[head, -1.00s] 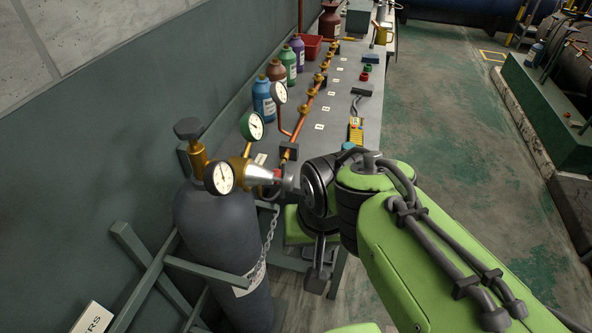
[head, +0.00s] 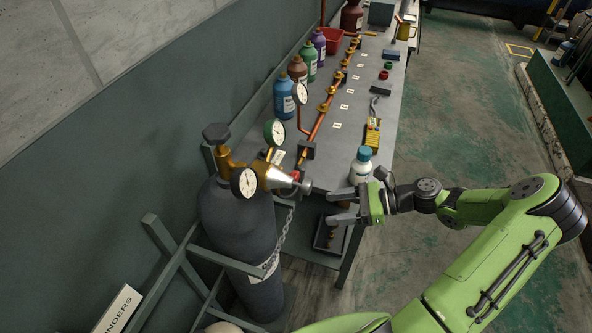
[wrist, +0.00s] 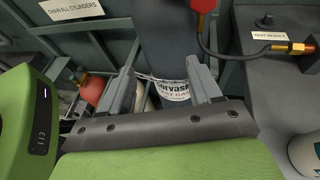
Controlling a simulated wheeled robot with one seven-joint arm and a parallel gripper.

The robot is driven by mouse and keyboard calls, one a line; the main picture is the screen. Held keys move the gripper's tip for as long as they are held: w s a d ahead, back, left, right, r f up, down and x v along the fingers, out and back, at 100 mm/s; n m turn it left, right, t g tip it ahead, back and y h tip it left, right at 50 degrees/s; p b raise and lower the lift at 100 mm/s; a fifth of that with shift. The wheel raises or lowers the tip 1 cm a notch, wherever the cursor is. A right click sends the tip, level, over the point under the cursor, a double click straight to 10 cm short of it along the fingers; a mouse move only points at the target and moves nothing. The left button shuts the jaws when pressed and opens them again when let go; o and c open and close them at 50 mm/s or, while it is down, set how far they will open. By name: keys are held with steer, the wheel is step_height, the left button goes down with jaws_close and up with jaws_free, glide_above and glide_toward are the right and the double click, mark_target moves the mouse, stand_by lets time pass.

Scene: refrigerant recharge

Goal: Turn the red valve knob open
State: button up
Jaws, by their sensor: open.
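A small red part (head: 296,175), likely the red knob, shows beside the tip of the silver cone on the brass regulator (head: 245,168); the cone partly hides it. A red part (wrist: 203,5) with a black hose also shows at the top edge of the wrist view, cut off. The regulator sits on a dark gas cylinder (head: 240,225). My gripper (head: 330,208) is open and empty, to the right of and below the regulator tip, apart from it. In the wrist view the cylinder's white label (wrist: 168,90) shows between the open fingers (wrist: 162,68).
A white bottle with a blue cap (head: 361,165) stands on the bench (head: 345,120) just behind my gripper. A chain (head: 277,240) and a grey frame (head: 175,270) surround the cylinder. Coloured bottles and a copper pipe line the bench. The floor (head: 470,130) to the right is clear.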

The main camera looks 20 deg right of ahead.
mark_target(298, 179)
steer(key=d+r+m+t+y, duration=0.1)
steer(key=d+r+m+t, duration=0.1)
steer(key=d+m+t, duration=0.3)
steer(key=x, duration=1.6)
steer(key=shift+w+r+p, duration=0.2)
steer(key=shift+w+p, duration=0.1)
steer(key=shift+w, duration=0.1)
steer(key=shift+d, duration=0.1)
steer(key=c, duration=1)
